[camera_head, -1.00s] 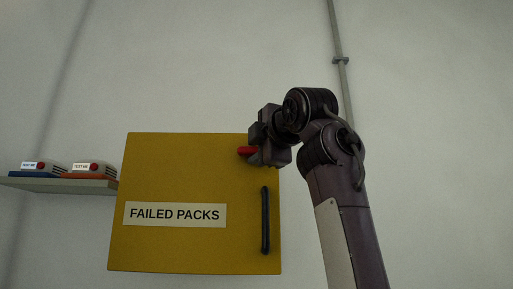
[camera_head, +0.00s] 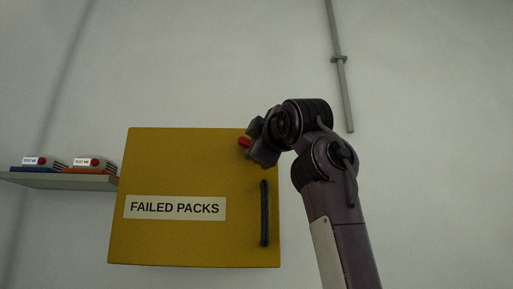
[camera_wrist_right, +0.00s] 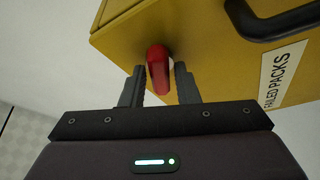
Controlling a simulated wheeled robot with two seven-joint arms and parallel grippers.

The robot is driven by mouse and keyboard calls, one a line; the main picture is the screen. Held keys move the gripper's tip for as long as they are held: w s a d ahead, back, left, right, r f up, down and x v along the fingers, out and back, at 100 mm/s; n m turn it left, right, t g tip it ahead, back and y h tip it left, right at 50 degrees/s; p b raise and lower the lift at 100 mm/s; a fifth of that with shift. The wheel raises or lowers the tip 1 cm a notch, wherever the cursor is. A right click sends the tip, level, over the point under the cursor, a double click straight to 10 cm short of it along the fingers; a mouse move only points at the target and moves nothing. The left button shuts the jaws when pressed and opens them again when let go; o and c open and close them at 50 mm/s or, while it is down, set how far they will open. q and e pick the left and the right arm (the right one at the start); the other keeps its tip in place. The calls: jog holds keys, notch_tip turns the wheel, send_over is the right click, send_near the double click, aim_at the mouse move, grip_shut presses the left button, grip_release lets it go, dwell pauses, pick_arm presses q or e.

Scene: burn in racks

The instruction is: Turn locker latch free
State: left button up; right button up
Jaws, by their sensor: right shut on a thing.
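The yellow locker (camera_head: 190,165) hangs on the wall with its door shut and a "FAILED PACKS" label (camera_head: 175,208) on it. A red latch (camera_head: 244,142) sits near the upper right corner of the door, tilted in the head view. My right gripper (camera_head: 250,146) is shut on the latch. In the right wrist view, the red latch (camera_wrist_right: 158,70) lies between the two fingers of my right gripper (camera_wrist_right: 159,84). My left gripper is not in view.
A dark vertical handle (camera_head: 265,213) is on the door below the latch. A shelf (camera_head: 62,181) with two labelled testers stands to the left. A conduit (camera_head: 341,75) runs down the wall at right.

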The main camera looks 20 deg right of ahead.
jog(key=shift+s+a+r+m+t+h+b, duration=0.1)
jog(key=shift+m+t+h+b, duration=0.2)
jog(key=shift+m+h, duration=1.8)
jog(key=shift+w+a+f+m+t+h+b, duration=0.1)
jog(key=shift+m+t+h, duration=0.35)
jog(key=shift+m, duration=3.1)
jog(key=shift+s+a+r+m+t+h+b, duration=0.2)
jog(key=shift+m+h, duration=1.25)
jog(key=shift+m, duration=1.4)
jog(key=shift+d, duration=0.2)
jog(key=o, duration=0.6)
jog(key=shift+w, duration=0.1)
jog(key=shift+o, duration=0.8)
jog(key=shift+w+f, duration=0.3)
jog(key=b+v, duration=0.5)
jog(key=v, duration=0.2)
jog(key=shift+s+b, duration=0.35)
jog(key=shift+s, duration=0.05)
